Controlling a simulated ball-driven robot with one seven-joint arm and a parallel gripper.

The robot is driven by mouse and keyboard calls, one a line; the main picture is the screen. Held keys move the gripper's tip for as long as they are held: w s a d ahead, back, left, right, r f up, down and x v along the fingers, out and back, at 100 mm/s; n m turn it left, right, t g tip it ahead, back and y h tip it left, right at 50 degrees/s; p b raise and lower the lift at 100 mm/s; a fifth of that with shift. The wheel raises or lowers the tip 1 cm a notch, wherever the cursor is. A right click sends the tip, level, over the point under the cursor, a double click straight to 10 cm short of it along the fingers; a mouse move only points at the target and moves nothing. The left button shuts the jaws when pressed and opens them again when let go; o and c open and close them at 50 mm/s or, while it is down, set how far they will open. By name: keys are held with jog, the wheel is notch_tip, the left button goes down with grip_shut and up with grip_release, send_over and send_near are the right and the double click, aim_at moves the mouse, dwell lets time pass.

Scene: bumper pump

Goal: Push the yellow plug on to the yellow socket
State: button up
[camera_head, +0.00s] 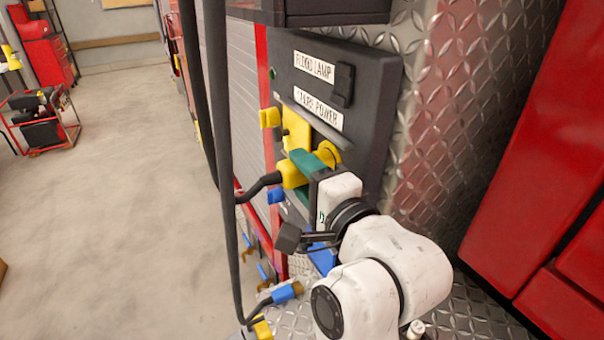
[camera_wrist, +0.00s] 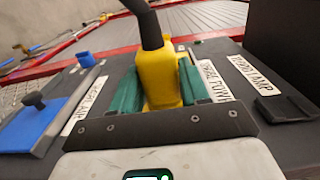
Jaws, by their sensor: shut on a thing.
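The yellow plug (camera_head: 292,174) is between the green fingers of my gripper (camera_head: 306,164), beside the dark panel. In the wrist view the plug (camera_wrist: 158,78) stands between both green fingers, which are shut on it, with its black cable leaving at the top. A yellow socket part (camera_head: 297,132) with a yellow flap (camera_head: 270,117) shows on the panel just above the gripper. Another yellow piece (camera_head: 329,151) shows behind the upper finger; I cannot tell whether it is plug or socket. The plug's mating end is hidden, so contact or seating cannot be told.
The dark panel (camera_head: 368,80) bears FLOOD LAMP and SHORE POWER labels. Black cables (camera_head: 228,150) hang left of the panel. A blue plug (camera_head: 286,292) hangs below. The floor at left is mostly clear.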

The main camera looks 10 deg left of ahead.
jog(key=shift+w+d, duration=0.1)
jog(key=shift+d, duration=0.1)
jog(key=o, duration=1.1)
jog(key=shift+c, duration=0.2)
